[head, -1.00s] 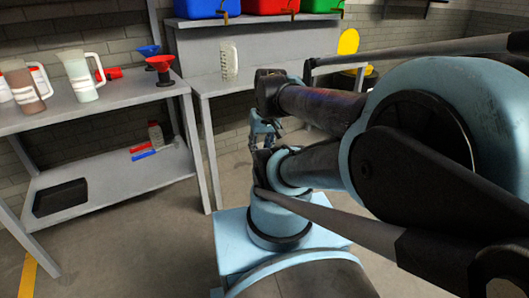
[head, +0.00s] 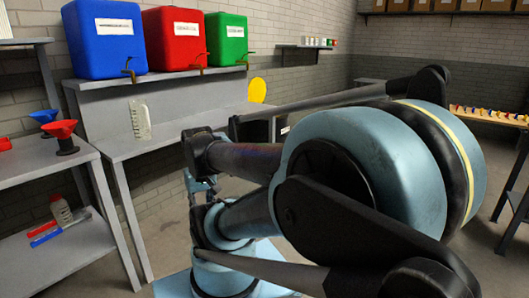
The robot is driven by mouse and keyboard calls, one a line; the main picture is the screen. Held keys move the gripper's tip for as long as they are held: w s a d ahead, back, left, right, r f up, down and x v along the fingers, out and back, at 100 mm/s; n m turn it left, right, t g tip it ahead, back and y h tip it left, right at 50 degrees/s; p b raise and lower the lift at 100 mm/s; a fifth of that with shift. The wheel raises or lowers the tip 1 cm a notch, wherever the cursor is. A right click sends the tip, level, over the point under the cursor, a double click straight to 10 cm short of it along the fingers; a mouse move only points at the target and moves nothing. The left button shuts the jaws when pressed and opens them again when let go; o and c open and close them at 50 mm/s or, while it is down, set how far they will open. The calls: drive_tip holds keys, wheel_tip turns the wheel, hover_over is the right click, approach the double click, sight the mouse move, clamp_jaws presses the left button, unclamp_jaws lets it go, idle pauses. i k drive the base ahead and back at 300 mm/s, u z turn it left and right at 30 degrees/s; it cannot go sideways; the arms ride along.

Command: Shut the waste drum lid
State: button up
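A round yellow lid (head: 258,90) stands upright behind the right end of the grey bench, in the head view. A dark body (head: 284,127), apparently the waste drum, shows only in a small part below it; my arm hides the rest. The lid looks raised open. My gripper (head: 199,186) seems to be the small light-blue part hanging below the dark wrist joint, left of the lid and nearer to me. It is partly hidden by my arm, and its fingers are too small to read. It appears apart from the lid.
Blue (head: 105,38), red (head: 174,37) and green (head: 226,38) containers with taps stand on the bench's raised shelf. A clear jug (head: 140,120) stands on the bench top. A left table holds red and blue funnels. A wooden table (head: 490,116) with small coloured items stands at right.

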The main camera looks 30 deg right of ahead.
sight(257, 87)
drive_tip(key=z, duration=1.3)
drive_tip(key=i, duration=3.6)
drive_tip(key=u, duration=0.3)
